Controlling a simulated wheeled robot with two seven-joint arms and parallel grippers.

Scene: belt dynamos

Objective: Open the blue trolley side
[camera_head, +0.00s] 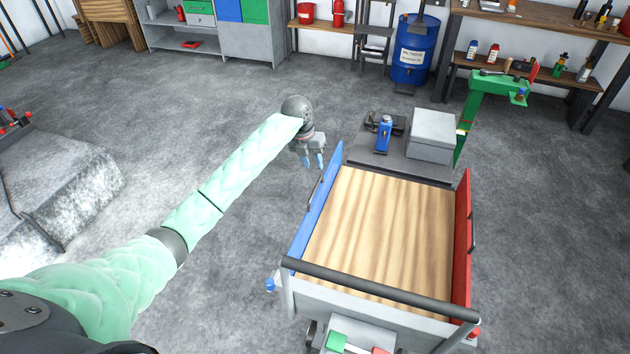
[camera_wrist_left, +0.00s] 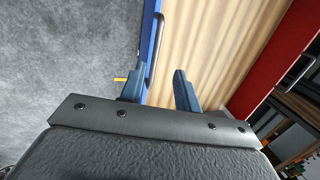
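The trolley has a wooden bed (camera_head: 378,235) with an upright blue side (camera_head: 318,207) along its left edge. A dark handle (camera_head: 316,189) is on the outer face of the blue side. My left gripper (camera_head: 314,162) is in the air just left of the blue side's far end, fingers pointing down. In the left wrist view the fingers (camera_wrist_left: 156,86) are apart with nothing between their tips; the blue side (camera_wrist_left: 151,42) and its handle (camera_wrist_left: 155,45) show beyond them. A yellow piece (camera_wrist_left: 119,79) shows by the left finger. My right gripper is not seen.
A red side (camera_head: 462,238) stands on the trolley's right edge. A grey box (camera_head: 433,136) and a blue device (camera_head: 384,133) sit at its far end. A dark push bar (camera_head: 375,284) crosses the near end. The floor left of the trolley is clear.

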